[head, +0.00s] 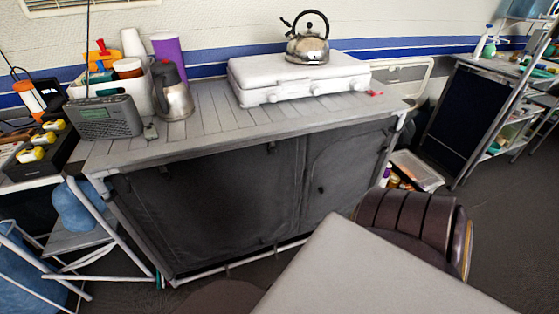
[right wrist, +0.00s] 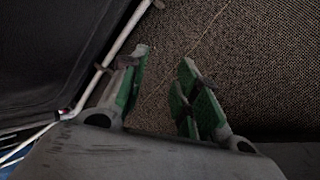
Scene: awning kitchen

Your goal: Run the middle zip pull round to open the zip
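The camp kitchen unit (head: 215,205) has a dark fabric front on a pale tube frame. A zip seam (head: 302,185) runs down the fabric, and an arched door panel (head: 345,165) lies to its right. A small dark tab (head: 320,189) shows on that panel; I cannot tell if it is the middle zip pull. My right gripper (right wrist: 158,88) is open and empty in the right wrist view, its green-padded fingers apart above the floor. The unit's dark fabric and frame tube lie to its left. I cannot make out either gripper in the head view.
A dark brown padded chair (head: 410,215) and a grey tabletop (head: 375,275) stand in front of the unit's right part. A folding stool (head: 75,240) is at left. A kettle (head: 307,42), white stove case (head: 295,78), flask (head: 172,95) and radio (head: 105,117) stand on top.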

